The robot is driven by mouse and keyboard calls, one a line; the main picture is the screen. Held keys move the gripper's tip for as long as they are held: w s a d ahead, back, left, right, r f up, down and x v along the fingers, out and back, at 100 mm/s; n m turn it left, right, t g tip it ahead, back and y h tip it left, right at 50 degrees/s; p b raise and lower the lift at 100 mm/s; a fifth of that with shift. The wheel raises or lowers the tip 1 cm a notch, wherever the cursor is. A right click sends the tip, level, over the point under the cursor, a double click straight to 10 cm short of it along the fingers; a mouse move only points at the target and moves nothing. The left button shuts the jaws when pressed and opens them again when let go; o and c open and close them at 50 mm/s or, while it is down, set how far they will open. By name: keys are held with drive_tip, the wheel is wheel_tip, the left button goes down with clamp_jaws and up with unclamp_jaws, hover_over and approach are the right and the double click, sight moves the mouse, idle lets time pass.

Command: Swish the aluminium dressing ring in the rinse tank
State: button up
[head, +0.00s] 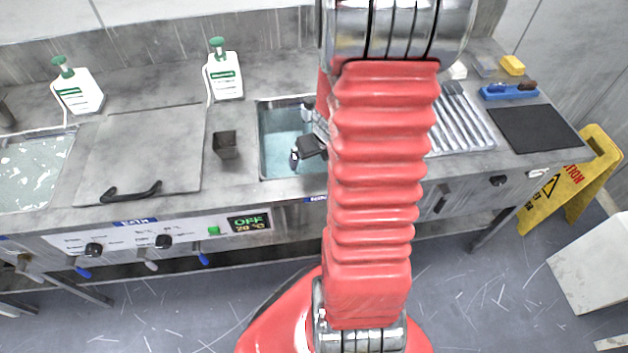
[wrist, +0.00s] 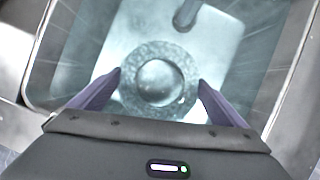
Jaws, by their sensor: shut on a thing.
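The rinse tank (head: 276,145) is a small steel basin of bluish water in the counter, partly hidden behind my red arm in the head view. My gripper (head: 297,157) reaches over it. In the wrist view the aluminium dressing ring (wrist: 130,97), grey and speckled with a round opening, sits between the two purple fingertips of my gripper (wrist: 159,79). The fingers are shut on its opposite sides. It is over or in the tank (wrist: 88,66); I cannot tell how deep. The ring cannot be made out in the head view.
A dark upright pipe (wrist: 187,14) stands in the tank beyond the ring. Left of the tank are a small dark cup (head: 225,145), a lidded bath with a black handle (head: 131,191) and pump bottles (head: 224,76). A ribbed rack (head: 465,122) and black mat (head: 537,128) lie to the right.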

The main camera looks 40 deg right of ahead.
drive_tip(key=shift+f, duration=0.85)
drive_tip(key=shift+r, duration=0.15)
wheel_tip(320, 180, up, 12)
drive_tip(key=shift+r, duration=0.2)
idle(1.3)
idle(1.3)
